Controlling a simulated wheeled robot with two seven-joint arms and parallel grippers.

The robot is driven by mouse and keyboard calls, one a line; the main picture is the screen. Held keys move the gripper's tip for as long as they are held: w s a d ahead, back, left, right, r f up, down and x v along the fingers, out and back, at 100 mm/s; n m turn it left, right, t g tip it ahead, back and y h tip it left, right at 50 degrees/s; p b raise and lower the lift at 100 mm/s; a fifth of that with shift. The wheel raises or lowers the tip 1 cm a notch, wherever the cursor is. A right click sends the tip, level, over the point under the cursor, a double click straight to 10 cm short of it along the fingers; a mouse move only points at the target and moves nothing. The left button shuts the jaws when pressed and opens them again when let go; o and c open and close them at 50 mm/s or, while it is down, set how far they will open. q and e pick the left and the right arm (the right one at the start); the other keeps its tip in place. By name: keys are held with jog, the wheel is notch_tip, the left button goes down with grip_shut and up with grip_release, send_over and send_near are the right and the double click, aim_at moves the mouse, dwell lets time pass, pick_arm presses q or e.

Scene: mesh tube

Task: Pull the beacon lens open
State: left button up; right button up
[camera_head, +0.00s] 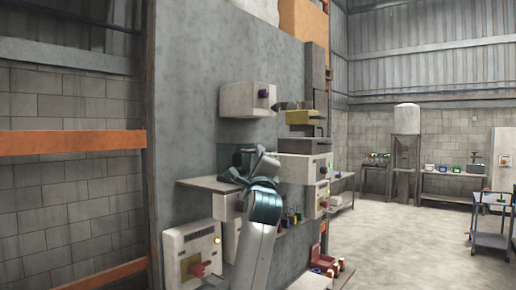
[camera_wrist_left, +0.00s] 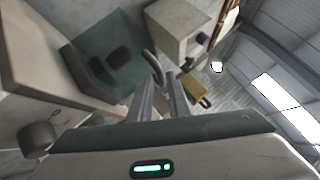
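The beacon lens appears to be the teal see-through box (camera_head: 232,157) above a pale shelf on the grey wall panel. In the left wrist view the see-through lens (camera_wrist_left: 92,38) shows dark shapes behind it. A curved grey handle (camera_wrist_left: 153,66) stands near its right edge. My left gripper (camera_head: 262,160) is at the right side of the lens. In the left wrist view its fingers (camera_wrist_left: 161,80) are apart, with a gap between them, and the handle's lower end lies at their tips. Whether they touch it is not clear. My right gripper is in neither view.
A pale box with a purple knob (camera_head: 249,98) is above the lens. A yellow block (camera_head: 303,117) is up to the right. A box with a red knob (camera_head: 190,255) is below left. Open floor (camera_head: 410,235) lies to the right.

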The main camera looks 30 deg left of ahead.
pick_arm(q)
jog(key=shift+x, duration=0.8)
grip_shut()
jog(key=shift+s, duration=0.15)
